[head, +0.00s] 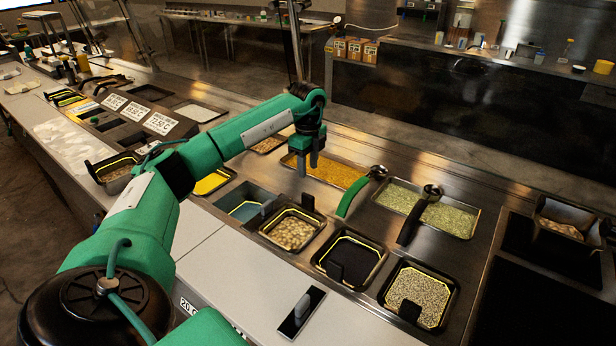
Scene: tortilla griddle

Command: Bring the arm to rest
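My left arm, green with black joints, reaches in from the lower left across the counter. My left gripper (308,165) points down above the food trays, near the left end of the tray of yellow shredded food (345,172). Its grey fingers show from the side and overlap, so I cannot tell whether they are open or shut. I see nothing held in it. My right gripper is not in view.
Black-rimmed trays (292,230) stand in front of the gripper. A green-handled ladle (352,194) and a black-handled ladle (415,215) lean on the trays at right. Price signs (160,123) stand at left. The white counter front (240,275) is mostly clear.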

